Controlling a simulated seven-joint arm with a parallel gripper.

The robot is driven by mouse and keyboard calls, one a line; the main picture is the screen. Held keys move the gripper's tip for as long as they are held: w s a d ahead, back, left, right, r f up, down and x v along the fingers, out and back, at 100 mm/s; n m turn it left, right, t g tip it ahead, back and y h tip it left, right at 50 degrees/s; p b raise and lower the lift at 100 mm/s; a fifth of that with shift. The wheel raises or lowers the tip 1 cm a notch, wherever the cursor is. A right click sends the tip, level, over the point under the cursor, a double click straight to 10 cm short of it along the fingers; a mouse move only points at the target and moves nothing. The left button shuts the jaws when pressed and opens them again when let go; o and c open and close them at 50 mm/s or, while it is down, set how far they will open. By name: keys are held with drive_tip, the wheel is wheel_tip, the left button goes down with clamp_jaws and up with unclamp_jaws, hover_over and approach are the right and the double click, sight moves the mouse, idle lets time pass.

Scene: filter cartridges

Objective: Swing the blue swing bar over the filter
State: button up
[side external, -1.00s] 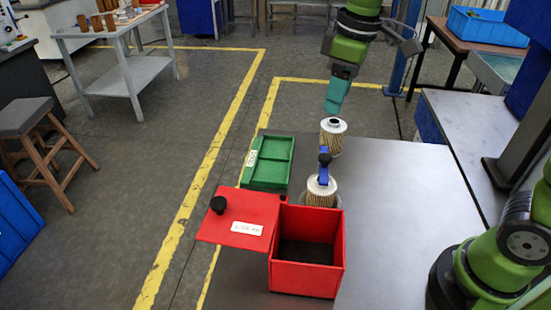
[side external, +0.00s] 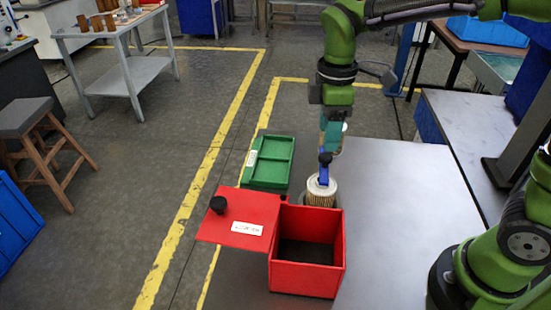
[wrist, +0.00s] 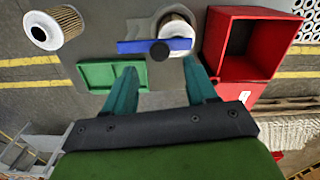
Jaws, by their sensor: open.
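The blue swing bar (side external: 324,174) has a black knob (side external: 325,159) and shows beside the top of the filter (side external: 321,192) in its holder. In the wrist view the bar (wrist: 135,47) lies crosswise, its right end overlapping the near edge of that filter (wrist: 176,35); I cannot tell whether they touch. The knob (wrist: 160,52) is near the bar's middle. My gripper (wrist: 160,68) is open and empty, with the knob between the lines of its fingers, just beyond the tips. In the side view my gripper (side external: 328,149) is just above and behind the knob.
A second filter (wrist: 52,29) stands on the table, mostly hidden behind my gripper in the side view. An open red box (side external: 307,283) with a red lid (side external: 238,220) beside it is in front. A green tray (side external: 267,183) lies left. The table's right side (side external: 400,200) is clear.

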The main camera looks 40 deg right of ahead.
sight(326, 156)
drive_tip(key=shift+f, duration=2.7)
clamp_jaws()
